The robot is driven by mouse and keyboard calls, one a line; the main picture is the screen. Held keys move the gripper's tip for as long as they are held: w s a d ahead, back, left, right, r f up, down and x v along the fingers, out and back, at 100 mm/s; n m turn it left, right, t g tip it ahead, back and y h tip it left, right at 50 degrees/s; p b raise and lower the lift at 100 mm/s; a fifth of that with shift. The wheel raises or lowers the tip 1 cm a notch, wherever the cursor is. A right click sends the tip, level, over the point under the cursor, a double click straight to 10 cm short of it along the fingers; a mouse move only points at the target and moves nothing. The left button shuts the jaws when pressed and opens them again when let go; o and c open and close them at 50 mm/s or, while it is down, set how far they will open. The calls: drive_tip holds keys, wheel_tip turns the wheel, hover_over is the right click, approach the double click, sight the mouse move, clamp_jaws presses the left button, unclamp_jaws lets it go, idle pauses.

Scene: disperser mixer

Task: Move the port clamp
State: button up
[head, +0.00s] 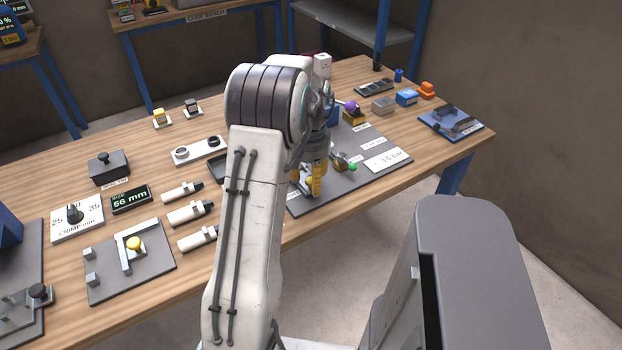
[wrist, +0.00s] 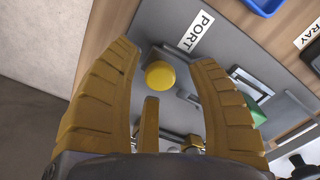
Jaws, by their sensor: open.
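My gripper (head: 305,188) is over the grey board (head: 369,180) on the right part of the bench, pointing down. In the wrist view its two yellow-brown fingers (wrist: 165,58) stand wide apart. A round yellow knob (wrist: 160,75), probably that of the port clamp, shows between them near a white label (wrist: 197,31) reading "PORT". The fingers do not appear to touch the knob. A thin yellow-brown bar rises between the fingers just below it. What lies under the knob is hidden. In the head view my arm and gripper hide this spot.
A green part (wrist: 257,113) and metal fittings lie right of the gripper. A blue tray (wrist: 266,4) is at the top.

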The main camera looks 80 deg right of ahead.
drive_tip(key=shift+f, duration=0.15)
drive_tip(key=shift+c, duration=0.4)
clamp_jaws()
